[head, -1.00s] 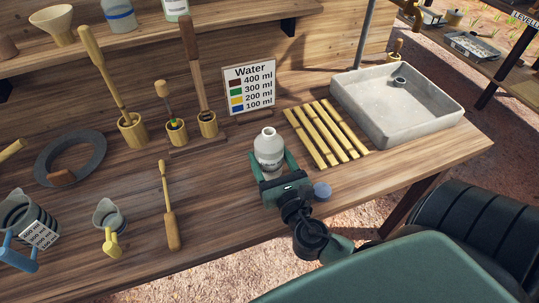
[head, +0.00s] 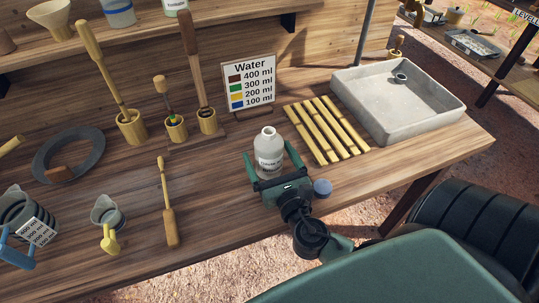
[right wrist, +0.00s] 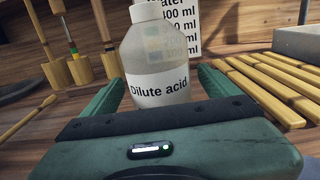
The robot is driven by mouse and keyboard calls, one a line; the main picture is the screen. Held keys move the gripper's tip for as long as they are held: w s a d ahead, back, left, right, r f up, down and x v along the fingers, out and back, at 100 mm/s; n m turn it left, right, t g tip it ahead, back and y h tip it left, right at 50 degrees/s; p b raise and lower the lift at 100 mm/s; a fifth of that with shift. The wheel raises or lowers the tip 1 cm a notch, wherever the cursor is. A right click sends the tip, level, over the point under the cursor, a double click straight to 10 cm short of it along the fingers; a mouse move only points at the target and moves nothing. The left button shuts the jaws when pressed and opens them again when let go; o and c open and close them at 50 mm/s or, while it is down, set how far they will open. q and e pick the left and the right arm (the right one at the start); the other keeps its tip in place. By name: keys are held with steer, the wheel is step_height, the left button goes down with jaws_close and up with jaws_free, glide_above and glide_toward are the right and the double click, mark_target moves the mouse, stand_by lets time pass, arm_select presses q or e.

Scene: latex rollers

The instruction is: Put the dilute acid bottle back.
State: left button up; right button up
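My right gripper (head: 274,160) is open, one finger on each side of the bottle. Gaps show between the fingers and the bottle in the right wrist view (right wrist: 160,95). A small blue-grey round cap (head: 322,188) lies on the table just right of the gripper. My left gripper is not in view.
A bamboo slat rack (head: 325,130) and a stone basin (head: 450,113) are to the right. A Water sign (head: 248,83) stands behind. Mallets in wooden cups, a wooden-handled tool (head: 168,215) and jugs are left. A shelf (head: 150,42) above holds bottles and a funnel.

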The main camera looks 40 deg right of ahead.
steer(key=shift+f, duration=0.1)
steer(key=shift+s, duration=0.3)
steer(key=b+v, duration=0.2)
steer(key=v, duration=0.4)
steer(key=shift+s+a, duration=0.1)
steer(key=shift+s, duration=0.15)
steer(key=shift+s+a, duration=0.1)
steer(key=shift+s, duration=0.25)
steer(key=shift+s, duration=0.1)
